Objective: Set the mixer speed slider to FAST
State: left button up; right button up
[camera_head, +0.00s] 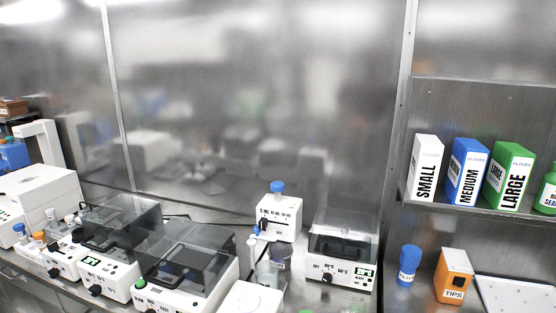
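Several white bench devices stand along the counter. One with a clear dark lid and a front knob (341,250) stands right of centre, with a small green display. Two more with smoky lids (185,270) (118,240) stand to the left. A white unit with a blue cap and a printed scale (278,217) stands at the back middle. A plain white box top (250,300) is cut off by the bottom edge. Neither of my grippers is in view.
A shelf on the right (470,208) holds glove boxes labelled SMALL (425,168), MEDIUM (466,172) and LARGE (508,176). Below are a blue container (408,265), an orange TIPS box (454,276) and a white tray (515,295). Clear beakers (268,271) stand at the middle.

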aim_at(52, 247)
jog(key=u, duration=1.35)
